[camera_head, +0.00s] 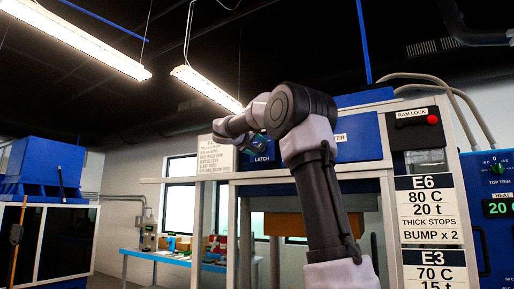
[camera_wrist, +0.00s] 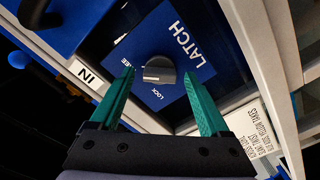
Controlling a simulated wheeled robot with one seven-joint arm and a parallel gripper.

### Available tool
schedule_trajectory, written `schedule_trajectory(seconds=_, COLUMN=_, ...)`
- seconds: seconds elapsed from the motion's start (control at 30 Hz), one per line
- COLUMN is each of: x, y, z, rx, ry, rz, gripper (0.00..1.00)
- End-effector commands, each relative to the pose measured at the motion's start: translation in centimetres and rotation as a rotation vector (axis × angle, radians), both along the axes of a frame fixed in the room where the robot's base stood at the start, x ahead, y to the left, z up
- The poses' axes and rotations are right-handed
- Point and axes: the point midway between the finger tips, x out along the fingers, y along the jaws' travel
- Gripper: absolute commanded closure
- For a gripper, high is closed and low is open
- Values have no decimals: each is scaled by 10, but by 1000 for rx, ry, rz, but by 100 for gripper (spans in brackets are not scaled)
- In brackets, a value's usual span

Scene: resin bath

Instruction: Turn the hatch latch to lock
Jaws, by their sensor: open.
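The hatch latch is a round grey knob (camera_wrist: 159,70) with a raised bar, on a blue plate (camera_wrist: 180,35) marked LATCH. LOCK is printed beside the knob, and a partly covered word ending in EE is on its left. I cannot tell clearly which mark the knob points to. My gripper (camera_wrist: 159,74) has two green fingers spread apart. In the wrist view the knob appears between their tips, with no visible contact.
A white frame (camera_wrist: 262,65) runs close to the plate on the right. A sign board (camera_head: 215,158) hangs left of it. A panel (camera_head: 412,130) marked RAM LOCK with a red button is at right. A blue bench (camera_head: 170,257) with items stands behind.

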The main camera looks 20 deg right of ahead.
Motion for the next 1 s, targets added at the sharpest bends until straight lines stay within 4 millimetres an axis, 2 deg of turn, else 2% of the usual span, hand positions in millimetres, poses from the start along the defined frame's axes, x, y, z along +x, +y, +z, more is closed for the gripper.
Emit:
schedule_trajectory(seconds=0.23, x=0, y=0, z=0, rx=0, ry=0, rz=0, gripper=20)
schedule_trajectory(seconds=0.43, x=0, y=0, z=0, rx=0, ry=0, rz=0, gripper=96)
schedule_trajectory(seconds=0.47, x=0, y=0, z=0, rx=0, ry=0, rz=0, gripper=100)
schedule_trajectory(seconds=0.77, x=0, y=0, z=0, rx=-22, ry=28, rz=0, gripper=100)
schedule_trajectory(seconds=1.0, x=1, y=1, z=-1, rx=-103, ry=134, rz=1, gripper=100)
